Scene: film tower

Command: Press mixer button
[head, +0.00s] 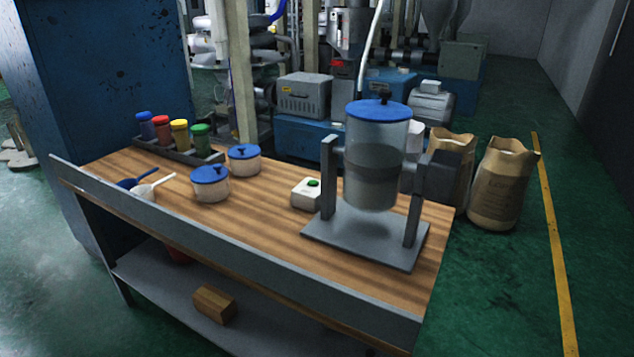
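The mixer (374,170) stands at the right end of the wooden bench. It is a clear upright drum with a blue lid (378,110), held between two grey posts on a grey base plate (360,246). A small white button box (305,195) sits on the bench just left of the mixer, with a green button (313,183) on its top. Nothing touches the button. Neither of my grippers shows in the head view.
Two blue-lidded jars (210,184) and a rack of coloured bottles (180,152) stand on the bench's left half, near blue and white scoops (151,186). A raised grey edge (230,243) runs along the bench front. Paper sacks (502,185) stand behind on the floor.

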